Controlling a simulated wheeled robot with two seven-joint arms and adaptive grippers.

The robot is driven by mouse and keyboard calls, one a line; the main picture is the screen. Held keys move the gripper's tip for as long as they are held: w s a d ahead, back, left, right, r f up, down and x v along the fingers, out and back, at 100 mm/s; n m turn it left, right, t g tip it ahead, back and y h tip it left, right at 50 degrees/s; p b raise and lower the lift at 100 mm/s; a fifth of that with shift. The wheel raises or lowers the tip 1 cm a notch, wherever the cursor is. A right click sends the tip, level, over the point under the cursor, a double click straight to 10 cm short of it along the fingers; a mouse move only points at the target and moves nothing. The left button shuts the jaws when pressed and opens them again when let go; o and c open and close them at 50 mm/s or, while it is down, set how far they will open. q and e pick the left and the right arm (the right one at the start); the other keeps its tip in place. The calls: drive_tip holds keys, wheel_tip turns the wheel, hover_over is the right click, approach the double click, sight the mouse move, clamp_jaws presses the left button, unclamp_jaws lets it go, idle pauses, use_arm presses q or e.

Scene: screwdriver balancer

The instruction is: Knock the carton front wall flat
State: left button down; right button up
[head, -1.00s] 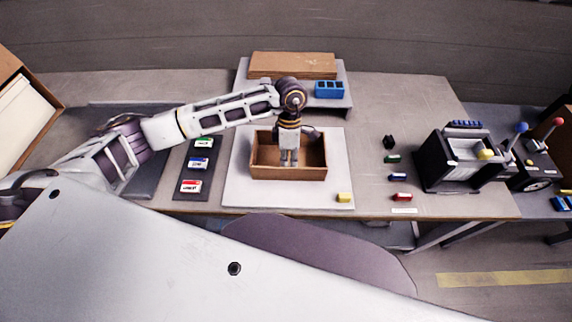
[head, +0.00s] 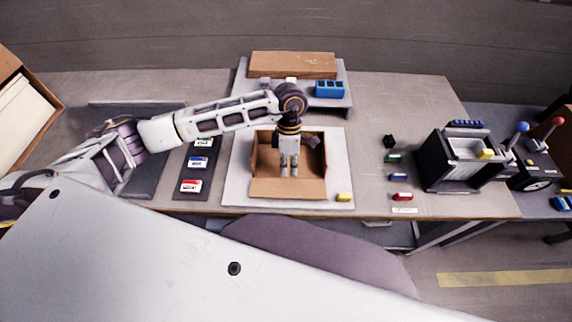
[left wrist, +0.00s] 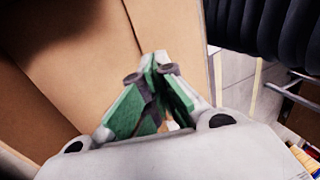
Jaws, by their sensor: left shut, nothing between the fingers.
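The open brown carton (head: 262,162) sits on a pale board in the middle of the table. Its front wall (head: 270,188) lies folded outward toward me, flat or nearly flat on the board. The side walls still stand. My left gripper (head: 289,174) points down at the carton's front, over the hinge side of the lowered wall. In the left wrist view the green-padded fingers (left wrist: 152,85) are together and empty, with brown cardboard (left wrist: 85,85) close behind them. Whether the fingertips touch the cardboard I cannot tell. My right gripper does not show.
The pale board (head: 235,180) has a yellow block (head: 344,197) at its front right. A dark strip with labelled cards (head: 190,186) lies to the left. Small coloured blocks (head: 398,177) and a dark machine (head: 450,165) stand to the right. A raised shelf (head: 347,100) is behind.

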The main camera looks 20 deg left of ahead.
use_arm(q)
drive_tip(key=shift+w+a+f, duration=0.1)
drive_tip(key=shift+w+a, duration=0.05)
drive_tip(key=shift+w, duration=0.25)
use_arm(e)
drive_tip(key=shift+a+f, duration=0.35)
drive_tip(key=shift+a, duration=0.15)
use_arm(q)
drive_tip(key=shift+r, duration=0.2)
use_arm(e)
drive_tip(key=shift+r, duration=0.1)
use_arm(q)
drive_tip(key=shift+r, duration=0.25)
drive_tip(key=shift+r+p, duration=0.3)
drive_tip(key=shift+r, duration=0.95)
wheel_tip(320, 180, up, 4)
drive_tip(key=shift+f+p, duration=0.1)
drive_tip(key=shift+p, duration=1)
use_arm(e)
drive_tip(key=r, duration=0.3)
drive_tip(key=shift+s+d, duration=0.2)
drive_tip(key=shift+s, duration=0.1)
